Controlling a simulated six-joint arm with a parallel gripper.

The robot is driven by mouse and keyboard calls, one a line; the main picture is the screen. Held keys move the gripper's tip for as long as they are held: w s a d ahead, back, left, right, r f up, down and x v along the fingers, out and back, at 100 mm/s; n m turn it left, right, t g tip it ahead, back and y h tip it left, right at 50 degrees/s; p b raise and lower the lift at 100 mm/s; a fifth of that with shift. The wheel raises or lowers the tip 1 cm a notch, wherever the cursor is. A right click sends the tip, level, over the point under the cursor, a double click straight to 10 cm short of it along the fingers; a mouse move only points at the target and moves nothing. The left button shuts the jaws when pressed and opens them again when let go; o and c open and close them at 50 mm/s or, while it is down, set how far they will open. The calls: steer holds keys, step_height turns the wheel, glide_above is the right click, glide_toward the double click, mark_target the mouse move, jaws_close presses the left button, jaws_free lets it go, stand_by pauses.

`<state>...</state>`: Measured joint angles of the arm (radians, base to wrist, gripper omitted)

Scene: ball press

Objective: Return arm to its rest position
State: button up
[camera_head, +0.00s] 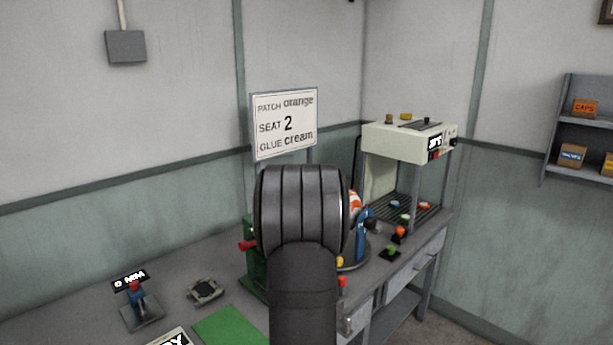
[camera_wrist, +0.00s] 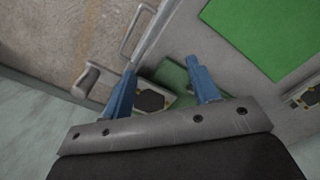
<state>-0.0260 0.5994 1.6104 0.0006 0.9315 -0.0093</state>
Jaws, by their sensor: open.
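My gripper (camera_wrist: 160,68) shows in the wrist view with its two blue fingers spread apart. It is open, and nothing is clearly gripped. It points down over the front edge of the grey bench (camera_wrist: 232,85). A green piece (camera_wrist: 172,76) shows beyond the fingers, partly hidden by them. My dark arm fills the middle of the head view and hides part of the bench; I cannot make out the gripper there for certain.
A sign (camera_head: 285,125) reads patch orange, seat 2, glue cream. A cream machine (camera_head: 408,142) stands at the bench's far right. A green mat (camera_head: 230,328) and a small stand (camera_head: 140,312) lie left of my arm. Drawer handles (camera_wrist: 137,28) jut from the bench front.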

steer(key=w+a+n, duration=0.1)
steer(key=a+n, duration=0.1)
steer(key=a, duration=0.7)
steer(key=shift+w+a, duration=0.2)
steer(key=shift+a, duration=0.05)
